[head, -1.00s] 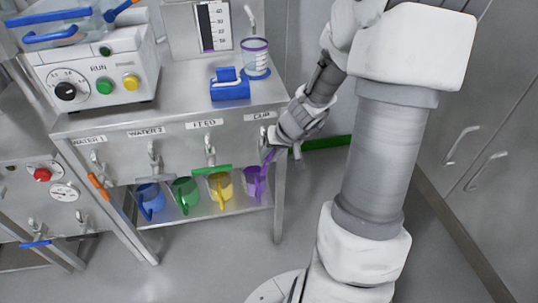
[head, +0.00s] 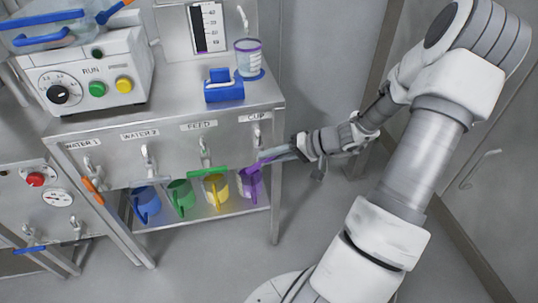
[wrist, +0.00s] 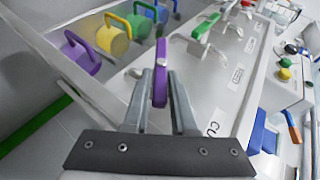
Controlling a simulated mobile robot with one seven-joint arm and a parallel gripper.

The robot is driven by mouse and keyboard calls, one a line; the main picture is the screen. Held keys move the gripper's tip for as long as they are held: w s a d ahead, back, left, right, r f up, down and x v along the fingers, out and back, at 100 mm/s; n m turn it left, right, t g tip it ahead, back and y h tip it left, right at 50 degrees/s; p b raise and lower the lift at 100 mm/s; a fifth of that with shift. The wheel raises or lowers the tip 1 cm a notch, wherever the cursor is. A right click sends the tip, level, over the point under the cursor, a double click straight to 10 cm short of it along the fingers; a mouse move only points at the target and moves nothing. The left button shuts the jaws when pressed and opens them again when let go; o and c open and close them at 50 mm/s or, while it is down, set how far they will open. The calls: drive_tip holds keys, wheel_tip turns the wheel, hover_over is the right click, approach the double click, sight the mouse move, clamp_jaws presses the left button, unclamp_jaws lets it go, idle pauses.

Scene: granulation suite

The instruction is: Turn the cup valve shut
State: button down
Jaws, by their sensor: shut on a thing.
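The cup valve is the tap under the CUP label (head: 257,116), at the right end of the steel cabinet front. Its purple lever (head: 272,155) juts out to the right of the tap in the head view. My gripper (head: 291,151) comes in from the right and is shut on the lever's outer part. In the wrist view the purple lever (wrist: 160,78) stands between my two grey fingers (wrist: 160,98). The purple mug (head: 250,184) stands on the shelf below the valve, partly behind the lever. Much of the valve body is hidden in the wrist view.
The feed valve's green lever (head: 209,172) is to the left, with yellow (head: 216,191), green (head: 181,199) and blue (head: 146,204) mugs on the shelf. A blue holder (head: 224,90) and a clear cup (head: 248,58) stand on top.

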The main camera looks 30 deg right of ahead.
drive_tip(key=y, duration=0.1)
drive_tip(key=f+m+t+y, duration=0.1)
drive_tip(key=y, duration=0.1)
drive_tip(key=shift+s+d, duration=0.1)
drive_tip(key=shift+d, duration=0.05)
drive_tip(key=shift+f+m+t+y, duration=0.3)
drive_tip(key=shift+m+t+y, duration=0.2)
drive_tip(key=shift+t+y, duration=0.65)
drive_tip(key=shift+y, duration=0.25)
drive_tip(key=c, duration=0.7)
unclamp_jaws()
drive_tip(key=shift+d, duration=0.1)
drive_tip(key=p+v, duration=0.4)
drive_tip(key=v, duration=1.3)
drive_tip(key=shift+s+r, duration=0.1)
drive_tip(key=shift+s, duration=0.1)
